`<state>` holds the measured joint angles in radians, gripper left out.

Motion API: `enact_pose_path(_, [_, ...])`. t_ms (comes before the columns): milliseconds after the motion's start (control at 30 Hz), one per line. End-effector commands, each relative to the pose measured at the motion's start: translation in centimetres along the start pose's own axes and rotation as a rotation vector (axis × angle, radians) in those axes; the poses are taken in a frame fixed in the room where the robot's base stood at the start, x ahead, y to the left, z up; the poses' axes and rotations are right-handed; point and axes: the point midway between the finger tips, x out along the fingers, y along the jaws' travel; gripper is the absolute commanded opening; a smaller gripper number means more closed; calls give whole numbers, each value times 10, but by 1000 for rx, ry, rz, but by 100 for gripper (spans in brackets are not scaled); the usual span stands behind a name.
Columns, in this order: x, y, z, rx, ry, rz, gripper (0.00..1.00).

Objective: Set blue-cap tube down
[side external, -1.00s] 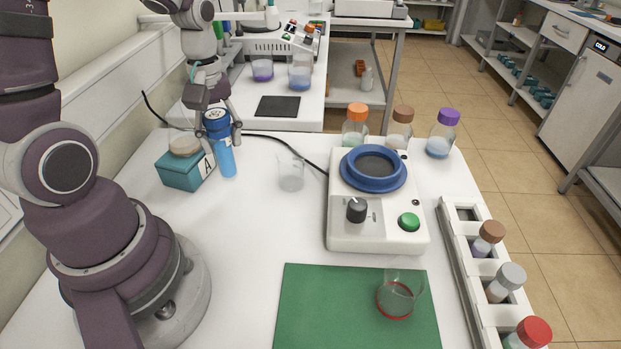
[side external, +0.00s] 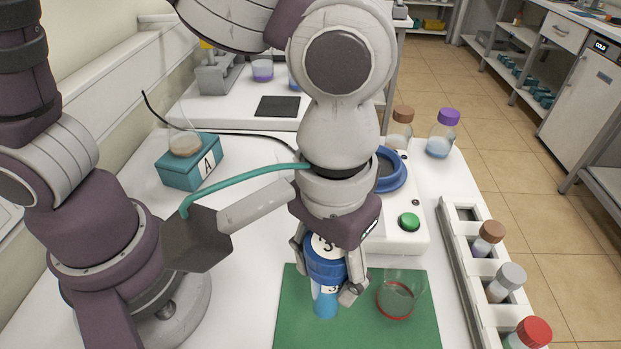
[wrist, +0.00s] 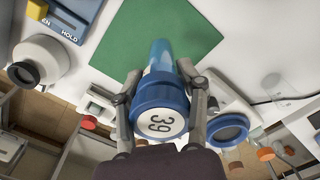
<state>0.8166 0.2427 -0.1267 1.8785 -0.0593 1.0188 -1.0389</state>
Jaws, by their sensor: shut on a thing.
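The blue-cap tube (side external: 326,298) is held cap up by my gripper (side external: 327,272) over the left-middle part of the green mat (side external: 300,325). The tube has a light blue body and a white numbered label on its cap. In the wrist view my gripper (wrist: 158,85) has one finger on each side of the blue-cap tube (wrist: 160,95), and the green mat (wrist: 185,25) lies beyond it. I cannot tell whether the tube's lower end touches the mat.
A glass beaker with a red ring (side external: 397,298) stands on the mat just right of the tube. A white instrument with a green button (side external: 409,222) is behind, partly hidden by my arm. A rack (side external: 462,280) of capped bottles is at right. Teal box A (side external: 178,172) is back left.

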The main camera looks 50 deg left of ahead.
Motion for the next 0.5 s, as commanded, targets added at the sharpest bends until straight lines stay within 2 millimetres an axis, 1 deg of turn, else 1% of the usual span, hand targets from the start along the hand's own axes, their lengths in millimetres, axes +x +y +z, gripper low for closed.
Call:
enact_pose_path(33, [-1,6,8,33,-1,0,3])
enact_pose_path(67, [-1,8,11,46,-1,1,3])
enact_pose_path(133, [6,11,16,64,-3,-3,3])
enact_pose_path(200, [22,11,18,70,-5,-5,3])
enact_pose_path(367, [51,11,17,68,-5,-5,3])
enact_pose_path(400, [60,10,17,68,-6,-7,3])
enact_pose_path(500, [75,11,17,68,-4,-3,3])
